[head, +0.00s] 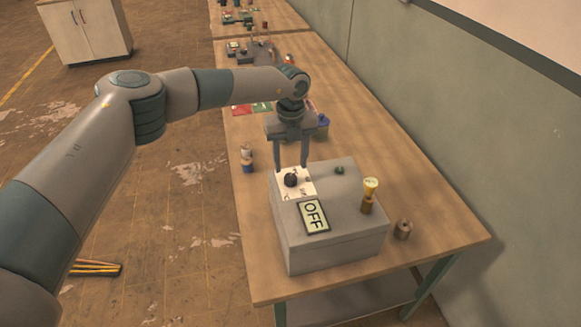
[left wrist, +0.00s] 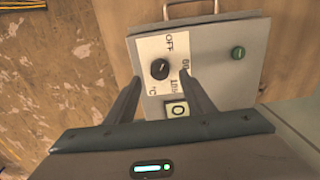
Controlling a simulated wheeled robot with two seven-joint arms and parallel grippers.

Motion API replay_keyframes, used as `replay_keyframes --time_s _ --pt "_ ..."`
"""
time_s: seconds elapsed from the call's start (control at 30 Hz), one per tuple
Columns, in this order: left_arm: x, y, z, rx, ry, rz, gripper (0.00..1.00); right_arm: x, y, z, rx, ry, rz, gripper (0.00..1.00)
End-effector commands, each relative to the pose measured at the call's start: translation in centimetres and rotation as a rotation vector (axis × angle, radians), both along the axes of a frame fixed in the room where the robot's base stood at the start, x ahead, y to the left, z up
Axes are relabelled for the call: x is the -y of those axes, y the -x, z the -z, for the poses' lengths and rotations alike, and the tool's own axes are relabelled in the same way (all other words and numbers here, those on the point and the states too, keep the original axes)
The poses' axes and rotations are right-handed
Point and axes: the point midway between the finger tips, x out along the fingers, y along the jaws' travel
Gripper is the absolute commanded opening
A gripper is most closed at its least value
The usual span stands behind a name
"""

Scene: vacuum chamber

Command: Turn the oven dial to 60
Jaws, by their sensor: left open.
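The oven is a grey box (head: 335,235) on the wooden table. On its top, a black dial (head: 291,180) sits on a white scale plate (head: 306,188); the dial also shows in the left wrist view (left wrist: 159,69). That plate carries "OFF", "60" and "°C" markings. I cannot clearly tell where the dial points. My right gripper is not in view.
A grey wall (head: 450,150) runs along the table's right side.

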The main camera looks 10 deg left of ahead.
Motion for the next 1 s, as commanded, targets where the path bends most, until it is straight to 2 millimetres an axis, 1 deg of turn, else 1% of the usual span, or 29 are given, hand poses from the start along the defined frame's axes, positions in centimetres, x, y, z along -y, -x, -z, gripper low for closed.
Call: replay_keyframes --time_s 0.03,0.1,0.2,0.33,0.5,0.77,0.8,0.87,0.9,0.93,1.0 --pt "0.0 0.1 0.6 -0.003 -0.002 0.000 0.49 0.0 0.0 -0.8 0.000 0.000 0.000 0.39" --pt "-0.1 0.1 1.7 -0.002 -0.002 -0.001 0.49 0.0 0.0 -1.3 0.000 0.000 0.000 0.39" --pt "0.0 0.0 3.1 -0.002 0.000 -0.001 0.49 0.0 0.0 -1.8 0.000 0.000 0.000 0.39" --pt "0.0 0.0 4.3 -0.001 -0.001 -0.001 0.49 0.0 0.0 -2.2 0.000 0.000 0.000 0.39" --pt "0.0 0.0 5.0 0.001 -0.001 0.000 0.49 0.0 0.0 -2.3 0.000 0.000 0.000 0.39" --pt "0.0 0.0 5.0 0.001 -0.001 0.000 0.49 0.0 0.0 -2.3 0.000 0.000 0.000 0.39" --pt "0.0 0.0 5.0 0.001 -0.001 0.000 0.39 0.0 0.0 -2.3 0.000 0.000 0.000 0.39" --pt "0.0 0.0 5.0 0.001 -0.001 0.000 0.25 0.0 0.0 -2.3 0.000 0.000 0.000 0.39" --pt "0.0 0.0 5.0 0.001 -0.001 0.000 0.15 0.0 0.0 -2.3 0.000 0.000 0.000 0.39" --pt "0.0 0.0 5.0 0.001 -0.001 0.000 0.08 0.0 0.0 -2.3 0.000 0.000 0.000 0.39" --pt "0.0 0.0 5.0 0.001 -0.001 0.000 0.07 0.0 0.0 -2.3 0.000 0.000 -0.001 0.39"
